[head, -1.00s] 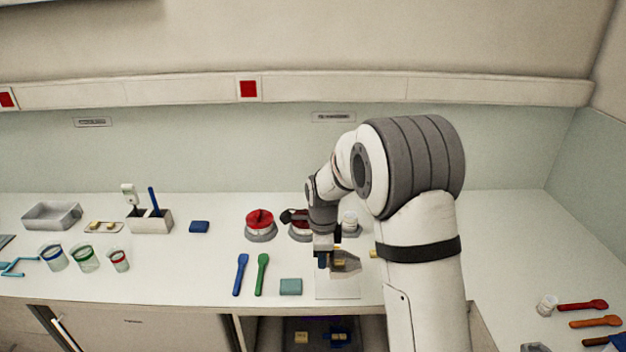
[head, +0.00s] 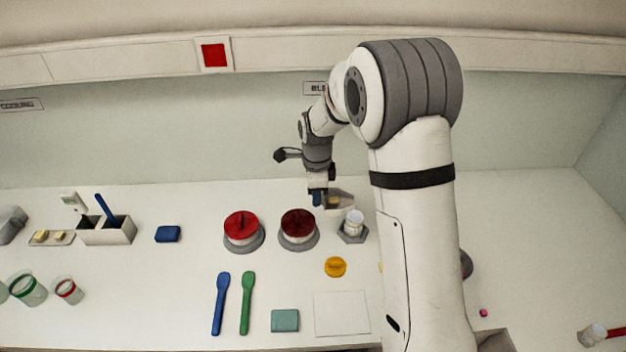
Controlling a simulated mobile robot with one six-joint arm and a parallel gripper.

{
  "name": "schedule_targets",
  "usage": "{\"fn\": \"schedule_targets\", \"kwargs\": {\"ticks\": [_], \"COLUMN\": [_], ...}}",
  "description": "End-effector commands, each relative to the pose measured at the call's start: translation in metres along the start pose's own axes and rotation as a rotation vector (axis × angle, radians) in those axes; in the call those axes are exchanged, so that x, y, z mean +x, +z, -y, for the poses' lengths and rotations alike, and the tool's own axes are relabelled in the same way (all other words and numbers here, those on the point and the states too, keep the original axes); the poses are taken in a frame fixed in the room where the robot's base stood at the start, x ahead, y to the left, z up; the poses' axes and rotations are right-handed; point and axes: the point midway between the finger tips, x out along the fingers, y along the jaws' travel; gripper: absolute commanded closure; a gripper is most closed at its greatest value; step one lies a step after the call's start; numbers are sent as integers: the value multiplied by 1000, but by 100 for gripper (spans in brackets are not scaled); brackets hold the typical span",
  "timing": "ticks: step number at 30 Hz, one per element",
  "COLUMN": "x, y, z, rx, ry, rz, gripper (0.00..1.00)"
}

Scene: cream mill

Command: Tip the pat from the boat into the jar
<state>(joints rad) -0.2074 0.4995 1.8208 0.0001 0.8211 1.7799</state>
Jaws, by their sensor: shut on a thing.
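My gripper (head: 318,197) is shut on a grey, open boat (head: 343,197) and holds it above the back of the bench. A small yellowish pat (head: 333,201) shows in the boat; the boat's near wall partly hides it. A small white jar (head: 353,219) stands upright in a grey six-sided holder (head: 352,238), just below and slightly right of the boat in the picture. I cannot see whether the jar holds anything.
Two red-topped pots (head: 242,226) (head: 298,224) on grey bases stand left of the jar. A yellow disc (head: 335,267) lies in front of it. A white square (head: 341,313), teal block (head: 285,320), blue spoon (head: 220,303) and green spoon (head: 247,302) lie nearer. My arm hides bench to the right.

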Motion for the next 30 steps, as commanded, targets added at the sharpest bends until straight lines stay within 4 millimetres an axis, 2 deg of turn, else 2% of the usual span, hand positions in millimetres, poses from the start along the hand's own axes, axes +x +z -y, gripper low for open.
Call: {"fn": "schedule_targets", "kwargs": {"ticks": [23, 30], "x": [22, 17], "y": [-3, -9], "z": [-1, -1], "rx": [-5, -3], "ry": [1, 2], "rz": [149, 225], "gripper": [100, 100]}}
